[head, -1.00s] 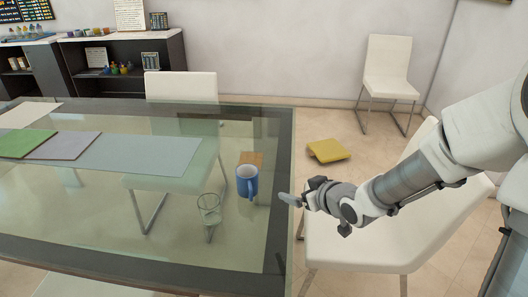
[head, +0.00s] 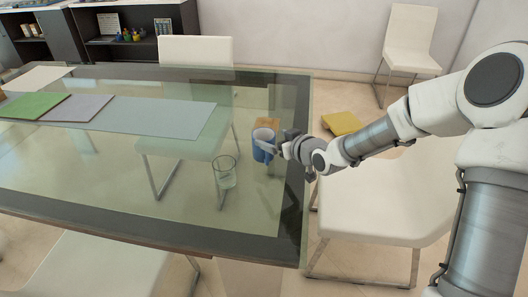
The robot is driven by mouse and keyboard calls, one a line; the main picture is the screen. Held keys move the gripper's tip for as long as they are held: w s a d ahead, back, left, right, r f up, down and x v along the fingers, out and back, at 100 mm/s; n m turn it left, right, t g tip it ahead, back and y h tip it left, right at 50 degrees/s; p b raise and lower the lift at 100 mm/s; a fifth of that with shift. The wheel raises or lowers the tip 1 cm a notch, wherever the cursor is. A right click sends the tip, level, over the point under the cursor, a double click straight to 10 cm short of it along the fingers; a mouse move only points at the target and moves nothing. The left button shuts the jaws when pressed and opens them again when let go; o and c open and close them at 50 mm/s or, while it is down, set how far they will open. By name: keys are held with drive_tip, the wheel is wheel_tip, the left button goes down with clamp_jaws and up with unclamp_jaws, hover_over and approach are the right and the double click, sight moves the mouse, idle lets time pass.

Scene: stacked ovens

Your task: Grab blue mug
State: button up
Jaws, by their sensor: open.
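The blue mug (head: 261,153) stands upright on the glass table (head: 130,213) near its right edge. A small orange-brown block (head: 267,123) is just behind it. My gripper (head: 271,147) reaches in from the right, its fingers overlapping the upper right side of the mug in the head view. The jaws are open. The mug's handle is hidden behind the fingers, and I cannot tell whether the fingers touch the mug.
A clear drinking glass (head: 225,172) stands left of and nearer than the mug. A green mat (head: 33,106) and a grey mat (head: 84,108) lie at the left. A white chair (head: 375,212) stands below my arm.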

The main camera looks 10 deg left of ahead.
sight(259, 134)
drive_tip(key=shift+b+x, duration=0.8)
drive_tip(key=shift+x, duration=1.95)
drive_tip(key=shift+s+f, duration=0.1)
drive_tip(key=shift+s, duration=0.05)
drive_tip(key=shift+c, duration=0.2)
drive_tip(key=c, duration=1.4)
